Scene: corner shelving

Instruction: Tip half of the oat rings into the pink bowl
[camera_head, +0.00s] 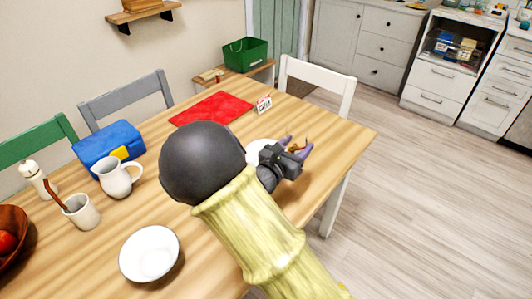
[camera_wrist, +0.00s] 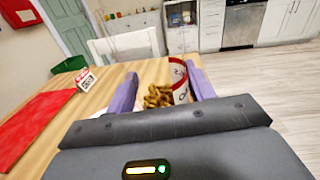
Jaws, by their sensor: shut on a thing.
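My gripper (camera_head: 296,148) is out over the table, with purple fingers shut on a white container with a red rim (camera_wrist: 181,92). In the wrist view, golden-brown oat rings (camera_wrist: 158,97) are heaped at its mouth between the fingers (camera_wrist: 160,88). The container looks tilted, but I cannot tell how far or whether rings are falling. A pale round dish (camera_head: 258,148) shows behind my gripper, mostly hidden. A whitish bowl (camera_head: 149,252) stands at the table's near side and looks empty. No bowl looks clearly pink.
On the wooden table (camera_head: 205,225) are a red mat (camera_head: 211,108), a small white sign (camera_head: 264,104), a blue box (camera_head: 108,146), a white pitcher (camera_head: 117,178) and a cup with a stick (camera_head: 82,212). A white chair (camera_head: 318,84) stands at the far edge. Bare wood lies around the dish.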

